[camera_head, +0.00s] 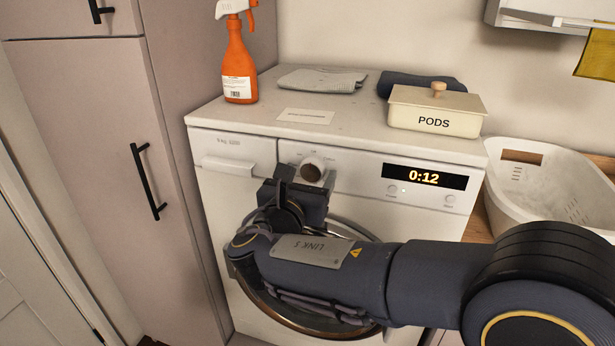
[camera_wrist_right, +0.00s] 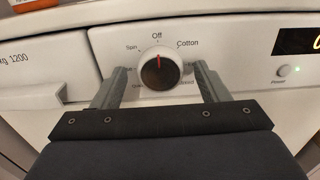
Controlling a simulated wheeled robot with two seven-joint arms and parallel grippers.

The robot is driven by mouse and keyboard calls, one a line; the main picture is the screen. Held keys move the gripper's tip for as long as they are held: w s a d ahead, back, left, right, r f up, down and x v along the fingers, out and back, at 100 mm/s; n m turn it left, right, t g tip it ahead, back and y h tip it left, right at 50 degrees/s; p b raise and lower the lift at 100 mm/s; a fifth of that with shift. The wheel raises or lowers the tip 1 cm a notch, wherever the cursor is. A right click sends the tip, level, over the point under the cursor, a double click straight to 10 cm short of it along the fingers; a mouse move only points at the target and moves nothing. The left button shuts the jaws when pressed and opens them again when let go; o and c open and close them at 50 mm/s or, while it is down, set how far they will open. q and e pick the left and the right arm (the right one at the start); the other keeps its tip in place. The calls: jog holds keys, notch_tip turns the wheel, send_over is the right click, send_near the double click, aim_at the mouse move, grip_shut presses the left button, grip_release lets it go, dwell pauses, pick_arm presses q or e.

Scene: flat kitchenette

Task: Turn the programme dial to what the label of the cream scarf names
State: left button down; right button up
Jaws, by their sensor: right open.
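The programme dial (camera_head: 313,169) is a dark round knob on the white washing machine's front panel. In the right wrist view the dial (camera_wrist_right: 160,70) has its red pointer mark straight up at "Off". "Spin" is at its upper left and "Cotton" at its upper right; lower labels are partly hidden by the fingers. My right gripper (camera_wrist_right: 160,78) is open, with one finger on each side of the dial; I cannot tell whether they touch it. A pale grey folded cloth (camera_head: 322,80) lies on the machine top; I cannot tell if it is the cream scarf. My left gripper is not in view.
On the washing machine (camera_head: 350,133) stand an orange spray bottle (camera_head: 239,62), a cream "PODS" box (camera_head: 436,109) and a dark folded cloth (camera_head: 400,82). A white card (camera_head: 305,116) has unreadable text. The display (camera_head: 424,176) reads 0:12. A white basket (camera_head: 540,185) stands right.

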jog(key=c, duration=1)
jog(key=shift+f+m+b, duration=0.2)
jog(key=shift+m+b, duration=0.5)
jog(key=shift+b, duration=0.25)
jog(key=m+b, duration=1.4)
jog(key=shift+f, duration=0.1)
jog(key=m+b, duration=0.5)
jog(key=m, duration=0.1)
jog(key=shift+m+b, duration=0.3)
jog(key=m+b, duration=0.3)
jog(key=m, duration=0.1)
jog(key=shift+m, duration=0.3)
jog(key=shift+r, duration=0.2)
